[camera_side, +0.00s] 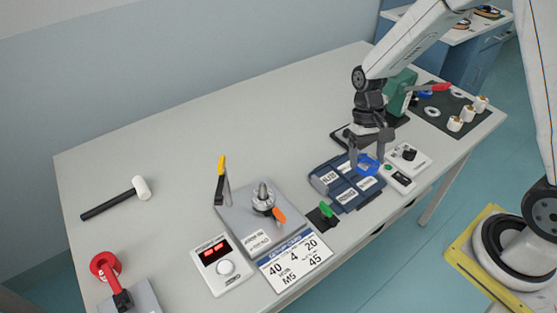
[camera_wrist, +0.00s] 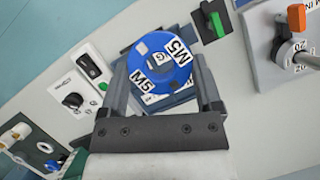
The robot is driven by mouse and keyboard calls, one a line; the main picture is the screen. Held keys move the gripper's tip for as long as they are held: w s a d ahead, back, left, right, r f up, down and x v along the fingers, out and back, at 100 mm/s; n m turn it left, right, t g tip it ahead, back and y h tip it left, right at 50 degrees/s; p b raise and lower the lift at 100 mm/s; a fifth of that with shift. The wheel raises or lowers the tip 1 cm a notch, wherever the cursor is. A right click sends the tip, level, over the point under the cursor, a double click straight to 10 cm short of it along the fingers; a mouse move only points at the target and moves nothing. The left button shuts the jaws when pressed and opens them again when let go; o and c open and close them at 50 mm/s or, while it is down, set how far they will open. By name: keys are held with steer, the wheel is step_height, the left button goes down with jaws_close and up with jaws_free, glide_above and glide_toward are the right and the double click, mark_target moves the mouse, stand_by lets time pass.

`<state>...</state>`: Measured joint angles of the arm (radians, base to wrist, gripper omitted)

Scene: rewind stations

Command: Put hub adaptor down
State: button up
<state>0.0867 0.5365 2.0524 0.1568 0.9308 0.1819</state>
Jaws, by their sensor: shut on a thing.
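The hub adaptor is a blue disc with white M5 labels and a G label at its centre. It shows in the wrist view (camera_wrist: 168,76) between the fingers of my gripper (camera_wrist: 161,68). In the side view my gripper (camera_side: 368,157) points down, shut on the adaptor (camera_side: 368,166), over the back right part of a dark blue rack (camera_side: 341,193) with white-labelled slots. I cannot tell whether the adaptor touches the rack. The rack is mostly hidden behind the adaptor in the wrist view.
A small control box (camera_side: 408,157) stands close right of the rack. A green-handled block (camera_side: 322,215) and a grey plate with a spindle (camera_side: 240,218) lie to the left. A green machine (camera_side: 400,92) stands behind. The table's back left is clear apart from a mallet (camera_side: 115,197).

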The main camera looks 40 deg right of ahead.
mark_target(377, 167)
steer(key=shift+s+d+f+m+y, duration=0.1)
steer(key=shift+s+f+m+y, duration=0.15)
steer(key=shift+s+m, duration=0.5)
steer(key=shift+s+f+m+y, duration=0.2)
steer(key=shift+s+m, duration=0.25)
steer(key=shift+s, duration=0.45)
steer(key=shift+f, duration=0.1)
steer(key=shift+w, duration=0.1)
steer(key=w+f, duration=0.2)
steer(key=w, duration=0.2)
steer(key=w+f, duration=0.3)
steer(key=w, duration=0.1)
steer(key=w+f, duration=0.3)
steer(key=w, duration=0.1)
steer(key=shift+w+d+f, duration=0.1)
steer(key=shift+w+f, duration=0.15)
steer(key=shift+w, duration=0.05)
steer(key=shift+w+f, duration=0.4)
steer(key=shift+w+f, duration=0.25)
steer(key=shift+f, duration=1.55)
